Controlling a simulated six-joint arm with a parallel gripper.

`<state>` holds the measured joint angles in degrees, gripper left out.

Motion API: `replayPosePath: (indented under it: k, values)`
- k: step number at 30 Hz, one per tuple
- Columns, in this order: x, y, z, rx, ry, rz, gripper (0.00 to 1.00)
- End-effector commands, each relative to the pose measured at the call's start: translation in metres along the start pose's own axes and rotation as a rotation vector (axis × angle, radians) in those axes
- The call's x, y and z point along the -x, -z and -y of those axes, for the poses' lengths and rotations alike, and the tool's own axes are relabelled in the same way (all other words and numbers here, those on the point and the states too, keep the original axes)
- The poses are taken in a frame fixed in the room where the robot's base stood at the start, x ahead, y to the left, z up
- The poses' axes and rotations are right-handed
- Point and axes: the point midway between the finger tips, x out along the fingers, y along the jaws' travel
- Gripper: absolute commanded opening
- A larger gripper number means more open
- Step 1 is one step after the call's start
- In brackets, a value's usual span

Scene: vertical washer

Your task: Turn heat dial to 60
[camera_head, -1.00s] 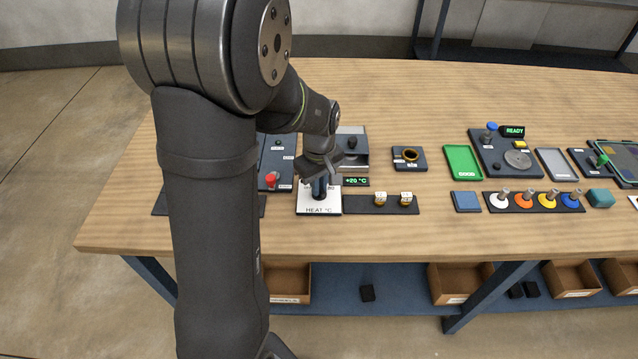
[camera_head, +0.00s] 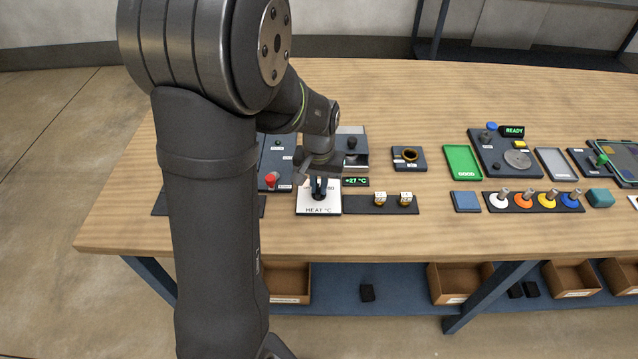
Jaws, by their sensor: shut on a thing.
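The heat dial (camera_head: 319,194) is a dark knob on a white plate (camera_head: 333,207) marked "HEAT °C", near the front edge of the bench. My gripper (camera_head: 318,183) points down over the plate and is shut on the dial. The jaws and wrist hide most of the dial's top and the scale behind it. A small black display (camera_head: 356,182) just right of the plate reads +27 °C in green.
A dark panel with a red knob (camera_head: 271,181) is close on the left. A strip with two small pale-topped pieces (camera_head: 380,198) lies close on the right. A grey box (camera_head: 352,146) stands behind. Trays and colored pegs are farther right.

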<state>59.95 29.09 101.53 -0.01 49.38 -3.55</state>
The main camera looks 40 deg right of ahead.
Motion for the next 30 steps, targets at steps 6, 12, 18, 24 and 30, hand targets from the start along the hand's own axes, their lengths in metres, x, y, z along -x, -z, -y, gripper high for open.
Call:
replayPosePath:
  k: [6, 12, 18, 24, 30]
  values:
    - [0.0005, -0.0001, -0.0001, -0.077, 0.0, 0.0, 0.0]
    - [0.0005, -0.0001, -0.0001, -0.104, 0.0, 0.0, 0.0]
    - [0.0005, -0.0001, -0.0001, -0.107, 0.0, 0.0, 0.0]
    - [0.0005, -0.0001, -0.0001, -0.107, 0.0, 0.0, 0.15]
    - [0.0003, 0.0, -0.0001, -0.107, 0.0, 0.0, 0.33]
